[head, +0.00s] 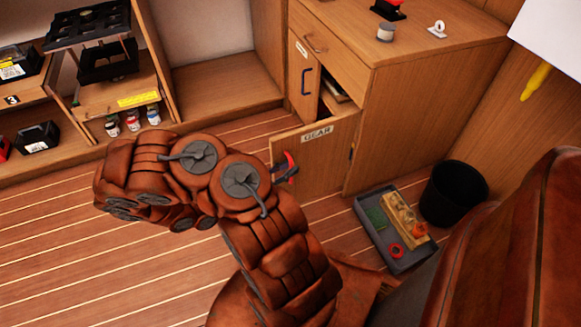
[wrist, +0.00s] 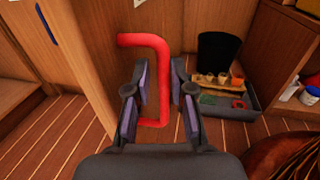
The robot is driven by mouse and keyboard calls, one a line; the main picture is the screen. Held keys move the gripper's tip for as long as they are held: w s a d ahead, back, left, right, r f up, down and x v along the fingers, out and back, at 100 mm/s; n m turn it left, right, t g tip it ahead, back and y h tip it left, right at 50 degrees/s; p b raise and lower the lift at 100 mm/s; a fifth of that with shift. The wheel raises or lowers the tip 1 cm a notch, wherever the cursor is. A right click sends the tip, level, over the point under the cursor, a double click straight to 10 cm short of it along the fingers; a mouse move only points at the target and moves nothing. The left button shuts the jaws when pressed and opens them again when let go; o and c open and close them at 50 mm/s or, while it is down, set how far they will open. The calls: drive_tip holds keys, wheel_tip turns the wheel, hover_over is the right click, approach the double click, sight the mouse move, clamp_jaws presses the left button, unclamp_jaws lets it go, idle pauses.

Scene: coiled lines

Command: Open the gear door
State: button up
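The gear door (head: 325,155), a wooden panel labelled GEAR, stands partly open, swung out from the cabinet (head: 400,120). Its hinge side is at the right in the head view. The red handle (head: 290,168) is on its outer face, partly hidden by my arm. In the wrist view the red handle (wrist: 142,40) is a bent bar, and its upright part runs down between my fingers. My gripper (wrist: 160,76) is open around that bar, with narrow gaps showing on both sides.
A second door with a blue handle (head: 305,81) is left of the gear door's opening. A grey tray (head: 369,214) with small items and a black bin (head: 453,194) stand on the floor at the right. Shelves line the back left. The striped floor at left is clear.

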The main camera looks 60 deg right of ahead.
drive_tip(key=v, duration=1.1)
idle(0.4)
drive_tip(key=s+a+r+m+g+y+p, duration=0.15)
drive_tip(key=r+m+y+p, duration=0.45)
drive_tip(key=r, duration=0.8)
drive_tip(key=s+a+r+m+g+y+p, duration=0.1)
drive_tip(key=s+a+r+m+p, duration=0.25)
drive_tip(key=r+p, duration=0.75)
drive_tip(key=s+a+r+m+t+y+p, duration=0.1)
drive_tip(key=a+r+p, duration=0.4)
drive_tip(key=r, duration=0.5)
drive_tip(key=s+a+r+m+t+y+p, duration=0.1)
drive_tip(key=s+a+r+t+y+p, duration=0.2)
drive_tip(key=a+r, duration=0.4)
drive_tip(key=s+a+r+m+t+y+p, duration=0.1)
drive_tip(key=a+r+t+y+p, duration=0.3)
drive_tip(key=r+p, duration=0.4)
wheel_tip(320, 180, up, 7)
drive_tip(key=shift+s+a+r+m+y, duration=0.1)
drive_tip(key=shift+s+a+m+y, duration=0.25)
drive_tip(key=shift+s+a+y, duration=0.5)
drive_tip(key=shift+a, duration=0.15)
